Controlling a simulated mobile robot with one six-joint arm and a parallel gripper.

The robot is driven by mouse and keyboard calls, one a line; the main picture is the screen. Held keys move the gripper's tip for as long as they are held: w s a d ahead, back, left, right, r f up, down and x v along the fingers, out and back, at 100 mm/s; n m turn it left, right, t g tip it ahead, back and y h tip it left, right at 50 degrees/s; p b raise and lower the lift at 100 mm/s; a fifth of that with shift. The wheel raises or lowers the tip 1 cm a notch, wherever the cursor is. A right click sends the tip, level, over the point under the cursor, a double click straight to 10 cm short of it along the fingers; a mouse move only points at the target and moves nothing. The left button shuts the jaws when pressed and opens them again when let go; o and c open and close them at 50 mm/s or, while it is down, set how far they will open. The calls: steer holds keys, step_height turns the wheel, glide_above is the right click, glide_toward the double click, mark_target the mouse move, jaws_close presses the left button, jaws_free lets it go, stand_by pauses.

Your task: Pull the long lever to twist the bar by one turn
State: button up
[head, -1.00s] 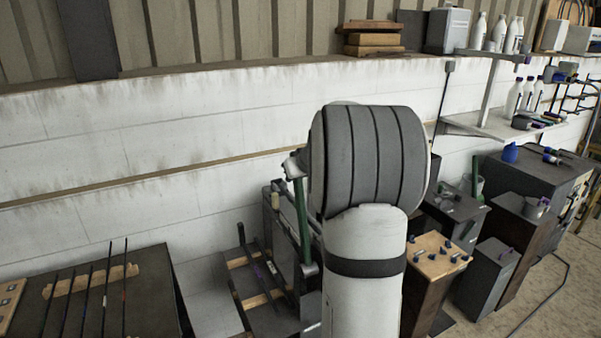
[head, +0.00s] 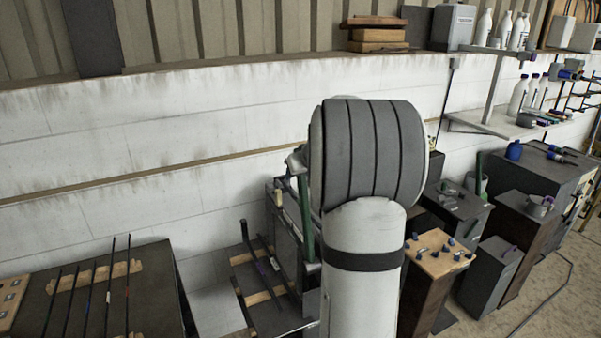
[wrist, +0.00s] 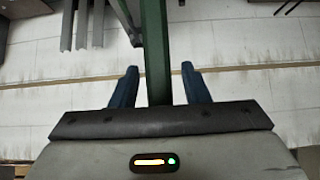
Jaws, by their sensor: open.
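A long green lever (head: 306,215) stands nearly upright, just left of my arm in the head view. In the wrist view the green lever (wrist: 154,45) runs down between the two blue fingers of my gripper (wrist: 159,69). My gripper is open, with a finger on either side of the lever and a visible gap on both sides. A thin dark green rod (wrist: 128,22) slants beside the lever. I cannot tell which part is the bar to be twisted.
A dark panel (head: 284,240) stands beside the lever. A low dark table with thin rods (head: 150,275) is at left. Cabinets, including a wood-topped one with several knobs (head: 437,262), stand at right. A white wall (head: 150,130) is behind.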

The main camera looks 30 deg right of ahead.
steer(key=shift+s+r, duration=0.25)
steer(key=shift+r, duration=0.05)
steer(key=v, duration=0.7)
steer(key=shift+a, duration=0.15)
